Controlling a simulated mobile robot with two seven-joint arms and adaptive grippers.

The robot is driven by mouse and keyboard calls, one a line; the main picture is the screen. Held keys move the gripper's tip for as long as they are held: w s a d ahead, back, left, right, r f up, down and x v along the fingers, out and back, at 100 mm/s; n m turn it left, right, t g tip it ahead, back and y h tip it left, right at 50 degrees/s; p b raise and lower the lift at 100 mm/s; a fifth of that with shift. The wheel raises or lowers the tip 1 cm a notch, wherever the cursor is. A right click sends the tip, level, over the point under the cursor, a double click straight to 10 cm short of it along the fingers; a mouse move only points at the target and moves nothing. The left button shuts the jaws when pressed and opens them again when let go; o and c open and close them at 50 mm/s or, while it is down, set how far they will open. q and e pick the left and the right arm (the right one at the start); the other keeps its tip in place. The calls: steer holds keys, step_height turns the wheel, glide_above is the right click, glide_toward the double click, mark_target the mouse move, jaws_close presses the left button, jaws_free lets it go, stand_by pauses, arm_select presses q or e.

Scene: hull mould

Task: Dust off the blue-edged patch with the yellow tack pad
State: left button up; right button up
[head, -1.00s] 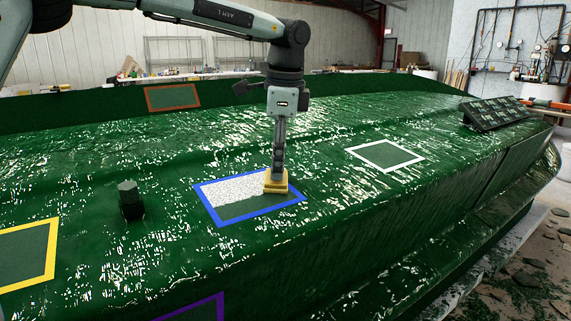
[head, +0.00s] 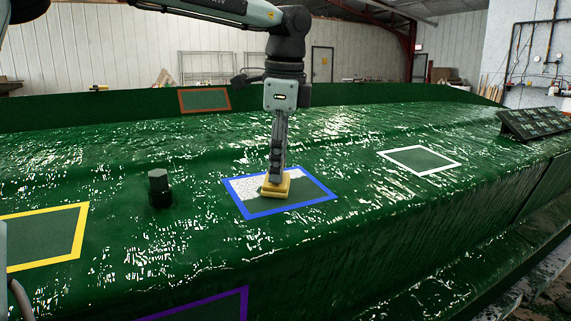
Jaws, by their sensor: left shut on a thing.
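The blue-edged patch (head: 310,204) lies on the green hull mould in the middle of the head view. White dust (head: 245,187) covers a strip along its left and far side; the near and right part is bare green. My left gripper (head: 276,174) points straight down and is shut on the yellow tack pad (head: 274,189). The pad sits on the patch, beside the white dust, and appears to touch the surface. The gripper hides part of the patch's far edge. My right gripper is not in view.
A dark peg (head: 159,188) stands up left of the patch. Yellow-edged (head: 83,232), purple-edged (head: 243,305), white-edged (head: 455,164) and brown-edged (head: 204,100) patches lie around it. A dark panel (head: 535,124) sits at the right. The mould between them is clear.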

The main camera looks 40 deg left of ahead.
arm_select(q)
steer(key=shift+s+a+f, duration=0.15)
steer(key=shift+s+a, duration=0.05)
steer(key=shift+s, duration=0.2)
steer(key=shift+s+a+b, duration=0.35)
steer(key=shift+s+b, duration=0.15)
steer(key=shift+s, duration=0.2)
steer(key=shift+s+a+b, duration=0.35)
steer(key=shift+s+b, duration=0.1)
steer(key=shift+s, duration=0.2)
steer(key=shift+s+a+b, duration=0.2)
steer(key=shift+s+b, duration=0.15)
steer(key=shift+s, duration=0.05)
steer(key=shift+s+a+b, duration=0.3)
steer(key=shift+s+a, duration=0.05)
steer(key=shift+s, duration=0.3)
steer(key=shift+s+a+b, duration=0.25)
steer(key=shift+s+a, duration=0.1)
steer(key=shift+s, duration=0.3)
steer(key=shift+w+a+r+p, duration=0.25)
steer(key=shift+w+a+p, duration=0.15)
steer(key=shift+a, duration=0.3)
steer(key=shift+w+a+r+p, duration=0.25)
steer(key=shift+w+a+p, duration=0.1)
steer(key=shift+a, duration=0.3)
steer(key=shift+w+a, duration=0.2)
steer(key=shift+a, duration=0.2)
steer(key=shift+f, duration=0.1)
steer(key=shift+d, duration=0.1)
